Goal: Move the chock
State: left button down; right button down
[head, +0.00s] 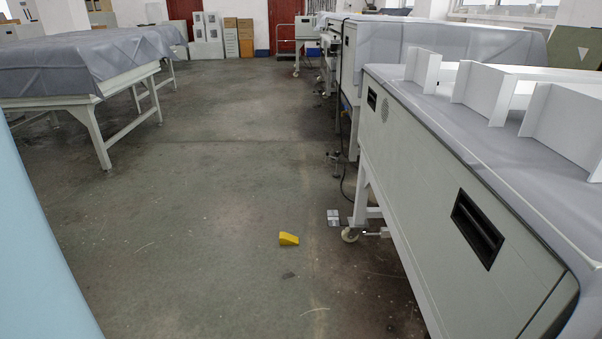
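A small yellow wedge-shaped chock (288,239) lies on the grey concrete floor, a little right of the middle of the head view. It stands apart from the caster wheel (350,235) of the white machine to its right. Nothing touches the chock. Neither of my grippers shows in the head view.
A long white machine (430,200) with a grey cover fills the right side. Covered tables (95,85) stand at the left. A light blue surface (30,260) blocks the lower left edge. Boxes (230,38) and a cart (296,42) stand far back. The floor aisle between is clear.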

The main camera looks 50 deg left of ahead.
aim_at(286, 238)
jog(key=j+z, duration=0.5)
jog(key=j, duration=3.45)
jog(key=k+j, duration=0.15)
jog(key=j, duration=1.25)
